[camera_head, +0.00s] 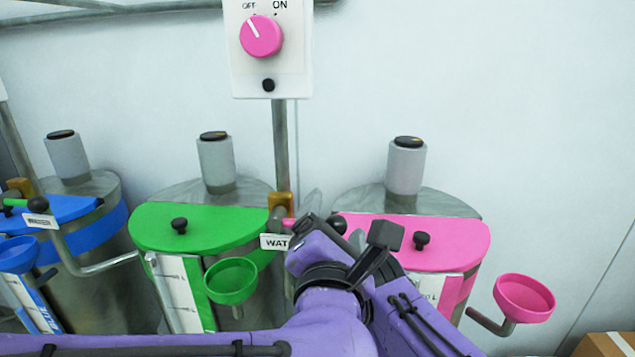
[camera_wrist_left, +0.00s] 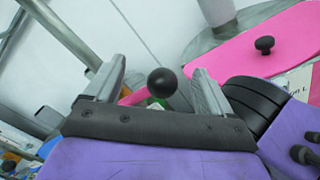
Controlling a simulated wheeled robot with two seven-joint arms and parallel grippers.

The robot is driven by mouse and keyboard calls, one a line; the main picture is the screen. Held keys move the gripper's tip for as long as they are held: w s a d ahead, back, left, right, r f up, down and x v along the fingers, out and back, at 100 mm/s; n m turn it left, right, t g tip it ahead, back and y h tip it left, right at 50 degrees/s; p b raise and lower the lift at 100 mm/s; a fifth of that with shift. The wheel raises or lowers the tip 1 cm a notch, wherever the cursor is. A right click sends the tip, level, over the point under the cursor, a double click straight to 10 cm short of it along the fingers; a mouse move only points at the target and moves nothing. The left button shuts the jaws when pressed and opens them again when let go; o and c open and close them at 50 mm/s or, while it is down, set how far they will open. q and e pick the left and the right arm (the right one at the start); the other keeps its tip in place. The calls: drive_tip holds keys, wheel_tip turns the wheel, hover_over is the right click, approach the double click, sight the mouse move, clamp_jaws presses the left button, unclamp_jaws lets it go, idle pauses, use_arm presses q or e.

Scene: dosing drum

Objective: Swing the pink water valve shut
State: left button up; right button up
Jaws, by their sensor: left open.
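The pink water valve has a pink handle (camera_wrist_left: 133,98) with a black ball knob (camera_wrist_left: 162,82) at its end. In the head view the valve's black knob (camera_head: 338,225) shows just beyond my left gripper (camera_head: 334,221), beside the brass fitting on the upright pipe. A white label (camera_head: 274,241) reading "WAT" is partly covered by my arm. In the left wrist view my left gripper (camera_wrist_left: 160,85) is open, with its two grey fingers on either side of the knob and visible gaps. I cannot tell how deep the knob sits between them. My right gripper is not in view.
A pink-lidded drum (camera_head: 455,238) with a pink funnel (camera_head: 525,298) stands to the right. A green-lidded drum (camera_head: 160,225) with a green funnel (camera_head: 231,281) and a blue drum (camera_head: 108,228) stand left. A pink dial (camera_head: 261,36) is above. A cardboard box (camera_head: 608,345) is at lower right.

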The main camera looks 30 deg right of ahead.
use_arm(q)
drive_tip(key=shift+s+a+f, duration=0.1)
drive_tip(key=shift+s+f, duration=0.05)
drive_tip(key=shift+f, duration=0.65)
drive_tip(key=v, duration=0.8)
drive_tip(key=shift+s+a+r+b, duration=0.25)
drive_tip(key=shift+s+r+b, duration=0.05)
drive_tip(key=shift+r+b, duration=0.15)
